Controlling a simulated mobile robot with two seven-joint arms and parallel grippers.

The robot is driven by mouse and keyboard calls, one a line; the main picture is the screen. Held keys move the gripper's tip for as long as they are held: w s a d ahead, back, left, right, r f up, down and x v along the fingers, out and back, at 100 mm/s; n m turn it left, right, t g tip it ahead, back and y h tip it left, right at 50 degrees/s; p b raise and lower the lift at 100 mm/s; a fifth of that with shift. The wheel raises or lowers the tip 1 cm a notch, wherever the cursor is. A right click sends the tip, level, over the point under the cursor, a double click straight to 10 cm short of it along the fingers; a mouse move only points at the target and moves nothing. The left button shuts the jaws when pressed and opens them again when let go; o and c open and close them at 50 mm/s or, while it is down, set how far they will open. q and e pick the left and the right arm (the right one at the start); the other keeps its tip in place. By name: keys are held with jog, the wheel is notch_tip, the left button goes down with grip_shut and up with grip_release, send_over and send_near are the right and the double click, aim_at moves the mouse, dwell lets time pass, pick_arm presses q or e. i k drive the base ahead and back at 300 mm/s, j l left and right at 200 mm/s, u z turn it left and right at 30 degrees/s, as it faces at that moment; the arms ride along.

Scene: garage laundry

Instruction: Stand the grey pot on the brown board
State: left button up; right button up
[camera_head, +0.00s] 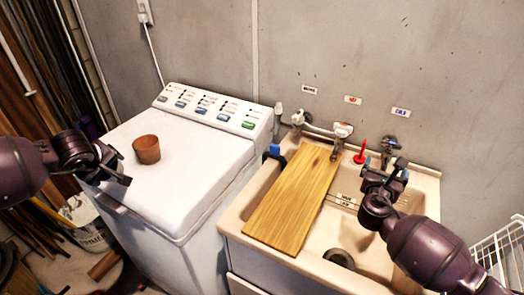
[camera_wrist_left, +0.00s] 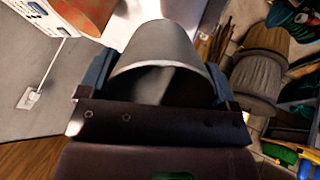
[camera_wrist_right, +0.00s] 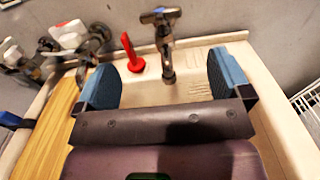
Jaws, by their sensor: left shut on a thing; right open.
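The grey pot (camera_wrist_left: 155,55) shows in the left wrist view between the two fingers of my left gripper (camera_wrist_left: 157,82), which is shut on it. In the head view my left gripper (camera_head: 118,168) is over the left edge of the white washing machine; I cannot make out the grey pot there. The brown board (camera_head: 293,195) lies across the left part of the sink, its top bare. It also shows at the left of the right wrist view (camera_wrist_right: 50,125). My right gripper (camera_head: 386,174) is open and empty over the right part of the sink.
A terracotta pot (camera_head: 147,151) stands on the washing machine (camera_head: 190,190), close to my left gripper. Taps (camera_head: 325,127) and a red item (camera_head: 361,152) stand behind the board. A white wire rack (camera_head: 502,252) is at the right.

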aim_at(285, 214)
jog(key=k+j, duration=0.8)
